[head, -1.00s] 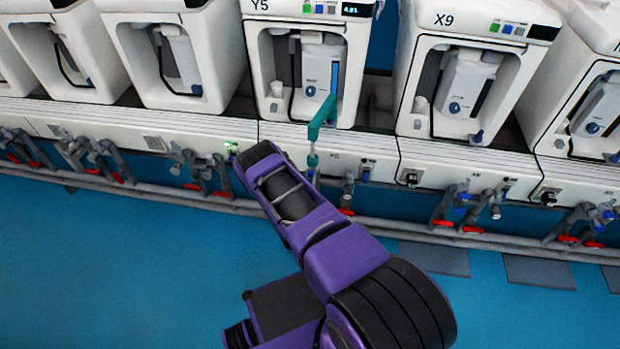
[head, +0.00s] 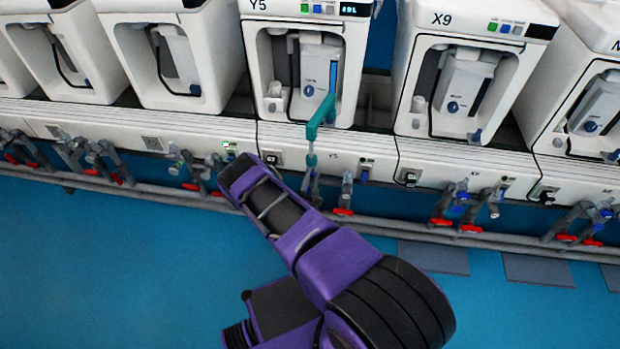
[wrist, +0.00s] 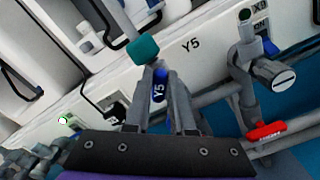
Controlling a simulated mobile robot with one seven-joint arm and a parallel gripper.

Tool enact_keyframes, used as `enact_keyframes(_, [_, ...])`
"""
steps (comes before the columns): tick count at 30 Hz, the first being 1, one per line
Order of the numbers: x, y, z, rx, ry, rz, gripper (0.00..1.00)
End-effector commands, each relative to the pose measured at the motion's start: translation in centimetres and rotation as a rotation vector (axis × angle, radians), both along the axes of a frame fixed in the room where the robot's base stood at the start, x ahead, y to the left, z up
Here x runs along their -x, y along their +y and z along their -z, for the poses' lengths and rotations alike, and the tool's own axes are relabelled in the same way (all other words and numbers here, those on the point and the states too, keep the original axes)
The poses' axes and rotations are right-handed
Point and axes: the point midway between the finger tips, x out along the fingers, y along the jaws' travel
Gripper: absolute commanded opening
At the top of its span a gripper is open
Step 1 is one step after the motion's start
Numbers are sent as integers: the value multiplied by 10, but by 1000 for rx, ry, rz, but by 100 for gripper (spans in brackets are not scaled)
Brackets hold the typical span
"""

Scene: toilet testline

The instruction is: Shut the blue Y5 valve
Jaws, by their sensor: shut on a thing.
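The handle's lower part is hidden between the fingers. In the head view the Y5 station (head: 302,70) stands at the upper middle, and the teal hose (head: 318,120) runs down from it.
A second grey pipe with a red handle (wrist: 266,131) stands right of my gripper in the wrist view. The X9 station (head: 470,75) is to the right in the head view. Pipes with red and blue valves (head: 465,205) line the wall.

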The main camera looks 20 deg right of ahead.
Motion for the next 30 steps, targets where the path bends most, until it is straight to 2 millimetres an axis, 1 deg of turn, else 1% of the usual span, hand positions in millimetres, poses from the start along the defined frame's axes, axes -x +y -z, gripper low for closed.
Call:
enact_keyframes(18, [1, -3, 4, -479, -327, -2, 0])
enact_keyframes(24, [1, -4, 5, -612, -416, -2, 0])
enact_keyframes(30, [1, -4, 7, -708, -481, -2, 0])
